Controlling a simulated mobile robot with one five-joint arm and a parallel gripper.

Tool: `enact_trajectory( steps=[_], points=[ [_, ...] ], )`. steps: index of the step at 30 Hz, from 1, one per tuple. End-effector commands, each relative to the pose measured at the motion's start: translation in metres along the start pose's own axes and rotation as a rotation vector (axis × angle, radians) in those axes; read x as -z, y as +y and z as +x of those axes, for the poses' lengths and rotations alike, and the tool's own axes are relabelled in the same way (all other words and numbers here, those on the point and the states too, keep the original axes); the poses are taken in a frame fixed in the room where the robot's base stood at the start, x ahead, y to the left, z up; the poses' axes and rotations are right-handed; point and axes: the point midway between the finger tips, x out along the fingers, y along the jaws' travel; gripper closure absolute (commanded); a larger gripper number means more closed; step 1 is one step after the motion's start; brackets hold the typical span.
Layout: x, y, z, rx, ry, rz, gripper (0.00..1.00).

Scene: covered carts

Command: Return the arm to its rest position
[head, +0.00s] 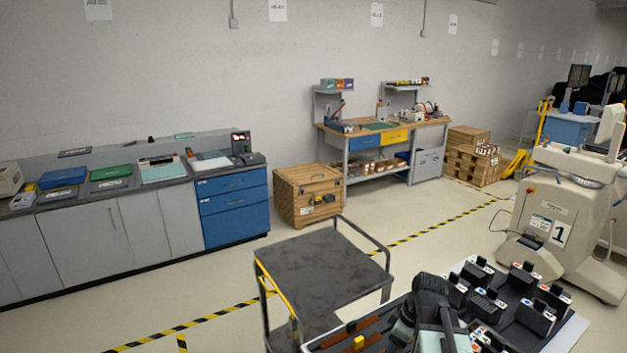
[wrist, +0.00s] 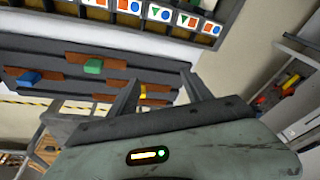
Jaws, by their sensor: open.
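In the wrist view my gripper (wrist: 160,88) shows as two dark fingers spread apart with nothing between them. Behind the fingers is a dark panel (wrist: 60,62) with brown slots. A blue block (wrist: 29,78), a green block (wrist: 93,66) and a yellow block (wrist: 143,91) sit along it, the yellow one seen in the gap between the fingers. In the head view my dark arm rises at the bottom edge, and I cannot make out the fingers there.
A cart with a dark top (head: 322,262) stands left of my arm. Black holders (head: 490,304) fill the surface to the right. A beige machine (head: 560,215) stands at the right. A wooden crate (head: 308,193) and workbench (head: 365,130) stand farther back. Open floor lies between.

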Motion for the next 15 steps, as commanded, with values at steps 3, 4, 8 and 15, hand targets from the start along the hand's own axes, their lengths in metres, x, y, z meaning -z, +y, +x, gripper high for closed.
enact_trajectory(
  steps=[3, 4, 8, 15],
  points=[
    [0.043, -0.043, 0.017, 0.011, -0.067, 0.056, 0.42],
    [0.051, -0.053, 0.021, 0.008, -0.086, 0.084, 0.42],
    [0.068, -0.083, 0.030, -0.030, -0.159, 0.272, 0.42],
    [0.046, -0.083, 0.025, -0.140, -0.219, 0.728, 0.42]
  ],
)
